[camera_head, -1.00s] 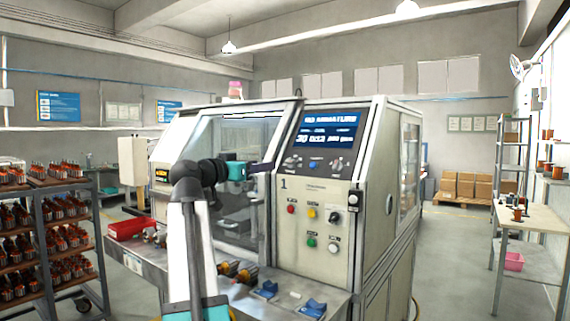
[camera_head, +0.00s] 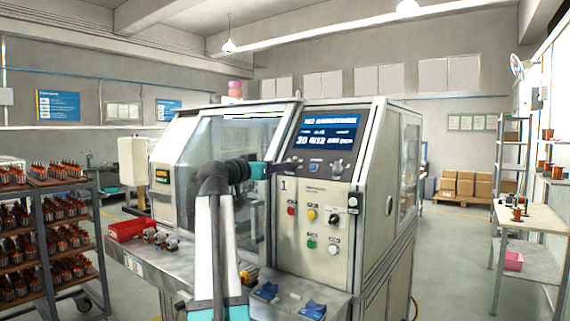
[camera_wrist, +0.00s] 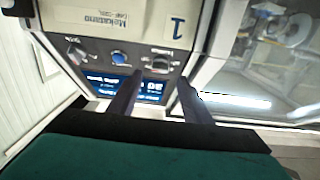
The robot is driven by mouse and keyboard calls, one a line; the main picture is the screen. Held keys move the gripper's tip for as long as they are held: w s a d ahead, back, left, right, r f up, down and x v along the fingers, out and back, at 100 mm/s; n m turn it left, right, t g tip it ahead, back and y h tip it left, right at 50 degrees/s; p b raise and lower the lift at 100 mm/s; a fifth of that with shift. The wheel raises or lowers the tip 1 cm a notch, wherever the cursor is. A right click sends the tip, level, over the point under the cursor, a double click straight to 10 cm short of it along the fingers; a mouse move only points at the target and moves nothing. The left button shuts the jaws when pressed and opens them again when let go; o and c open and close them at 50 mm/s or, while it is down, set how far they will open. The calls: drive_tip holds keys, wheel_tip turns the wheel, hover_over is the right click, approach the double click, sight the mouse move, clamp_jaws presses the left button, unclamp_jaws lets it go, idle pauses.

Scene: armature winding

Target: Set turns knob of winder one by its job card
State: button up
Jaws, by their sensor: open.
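Winder one (camera_head: 330,240) is a pale machine marked "1", with a blue lit screen (camera_head: 328,130) that shows "30" among its figures. Below the screen are a blue button (camera_head: 315,166) and a dark knob to its right (camera_head: 337,167). In the wrist view, upside down, two knobs flank the blue button (camera_wrist: 119,58): a left knob (camera_wrist: 77,53) and a right knob (camera_wrist: 160,62) nearest the "1". Their labels are too small to read. My gripper (camera_head: 297,166) is open and empty; in the wrist view its fingers (camera_wrist: 156,88) point toward the right knob, apparently apart from it. I cannot make out a job card.
Lower on the panel are a red button (camera_head: 291,211), a yellow button (camera_head: 311,214), a green button (camera_head: 311,243) and a black switch (camera_head: 334,218). A red bin (camera_head: 127,228) and blue holders (camera_head: 312,309) stand on the front ledge. A rack of armatures (camera_head: 40,235) is at left.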

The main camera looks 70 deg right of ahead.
drive_tip(key=shift+p+x, duration=0.35)
drive_tip(key=shift+x, duration=2.45)
drive_tip(key=shift+c, duration=0.3)
drive_tip(key=c, duration=1)
